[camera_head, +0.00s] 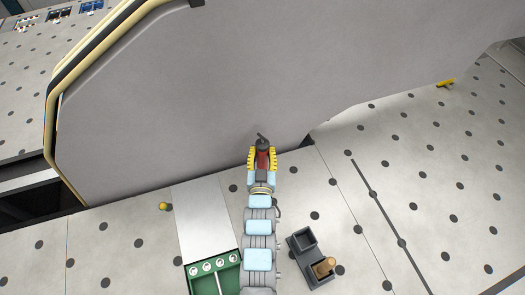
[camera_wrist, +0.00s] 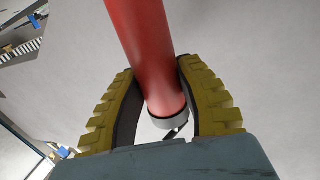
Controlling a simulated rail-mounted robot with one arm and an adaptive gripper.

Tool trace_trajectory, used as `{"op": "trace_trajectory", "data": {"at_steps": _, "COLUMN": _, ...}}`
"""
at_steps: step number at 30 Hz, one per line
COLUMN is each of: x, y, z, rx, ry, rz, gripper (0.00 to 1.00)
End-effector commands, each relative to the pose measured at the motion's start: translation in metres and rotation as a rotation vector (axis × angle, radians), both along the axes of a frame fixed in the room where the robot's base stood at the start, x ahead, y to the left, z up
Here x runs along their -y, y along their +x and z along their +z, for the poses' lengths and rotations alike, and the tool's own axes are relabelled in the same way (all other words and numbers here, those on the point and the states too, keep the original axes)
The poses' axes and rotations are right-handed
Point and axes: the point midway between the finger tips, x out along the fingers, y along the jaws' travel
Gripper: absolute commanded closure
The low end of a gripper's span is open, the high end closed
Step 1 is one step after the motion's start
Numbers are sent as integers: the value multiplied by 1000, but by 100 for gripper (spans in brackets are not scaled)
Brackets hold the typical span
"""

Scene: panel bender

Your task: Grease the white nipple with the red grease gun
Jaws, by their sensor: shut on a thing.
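The red grease gun (camera_head: 263,157) is between the yellow pads of my gripper (camera_head: 262,160) in the head view, close to the big grey panel. In the wrist view the red barrel (camera_wrist: 143,50) runs up out of the picture, and my gripper (camera_wrist: 160,97) is shut on it near its grey end cap. A dark nozzle or lever part shows at the top of the gun in the head view. I cannot make out the white nipple in either view.
A large grey panel (camera_head: 190,90) with a yellow and black edge fills the back. A green tray (camera_head: 228,278) with white round parts and a dark two-cell holder (camera_head: 303,243) with a wooden-handled tool (camera_head: 324,267) are in front. A yellow ball (camera_head: 163,206) lies left; a yellow part (camera_head: 445,83) lies far right.

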Motion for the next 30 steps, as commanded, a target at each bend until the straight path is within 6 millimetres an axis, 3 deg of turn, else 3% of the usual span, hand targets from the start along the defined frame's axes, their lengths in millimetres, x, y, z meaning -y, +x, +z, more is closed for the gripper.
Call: {"op": "trace_trajectory", "data": {"at_steps": 30, "x": 0, "y": 0, "z": -8, "rx": 1, "ry": 0, "rz": 0, "gripper": 100}}
